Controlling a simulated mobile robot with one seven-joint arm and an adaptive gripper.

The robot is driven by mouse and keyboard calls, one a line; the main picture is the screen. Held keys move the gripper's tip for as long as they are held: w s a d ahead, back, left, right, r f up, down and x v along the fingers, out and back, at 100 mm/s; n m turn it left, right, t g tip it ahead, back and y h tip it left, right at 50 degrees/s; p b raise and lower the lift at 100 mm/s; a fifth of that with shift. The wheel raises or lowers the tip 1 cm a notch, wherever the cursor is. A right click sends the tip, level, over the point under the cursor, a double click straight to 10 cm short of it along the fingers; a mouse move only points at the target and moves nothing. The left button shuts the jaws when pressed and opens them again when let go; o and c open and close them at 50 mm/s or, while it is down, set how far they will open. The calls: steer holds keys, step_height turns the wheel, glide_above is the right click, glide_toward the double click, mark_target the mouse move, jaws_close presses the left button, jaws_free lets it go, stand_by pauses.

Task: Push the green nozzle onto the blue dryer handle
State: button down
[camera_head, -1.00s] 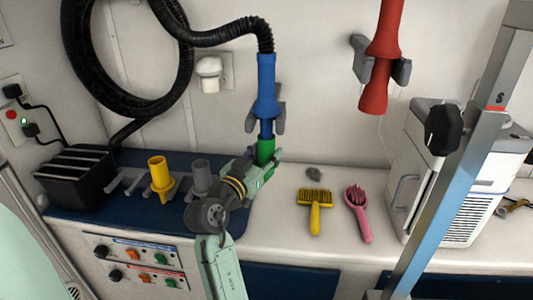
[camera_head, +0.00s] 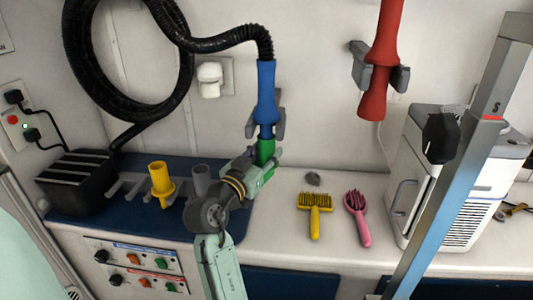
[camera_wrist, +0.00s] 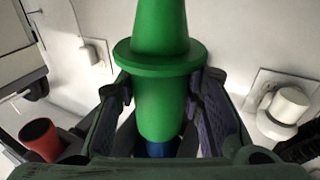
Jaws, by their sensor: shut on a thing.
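The blue dryer handle (camera_head: 266,92) hangs upright in a grey wall holder (camera_head: 279,122), its narrow end pointing down. The green nozzle (camera_head: 265,150) is upright directly below that end, and the two look in line and meeting. How far the end sits inside the nozzle cannot be told. My gripper (camera_head: 261,168) is shut on the nozzle from the front. In the wrist view the nozzle (camera_wrist: 160,95) stands between both finger pads, its flange beyond them. A bit of the blue handle (camera_wrist: 160,149) shows past the nozzle's end.
A yellow brush (camera_head: 315,207) and a pink brush (camera_head: 357,208) lie right on the counter. A red dryer (camera_head: 380,70) hangs at upper right. A black hose loops at upper left.

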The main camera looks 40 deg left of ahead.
steer(key=shift+r+p, duration=0.4)
steer(key=shift+r, duration=0.3)
stand_by(0.4)
steer(key=c, duration=1)
jaws_free()
steer(key=shift+s, duration=0.1)
steer(key=s+d, duration=0.1)
steer(key=s, duration=1)
steer(key=shift+s+d+f, duration=0.35)
steer(key=shift+d+f, duration=0.05)
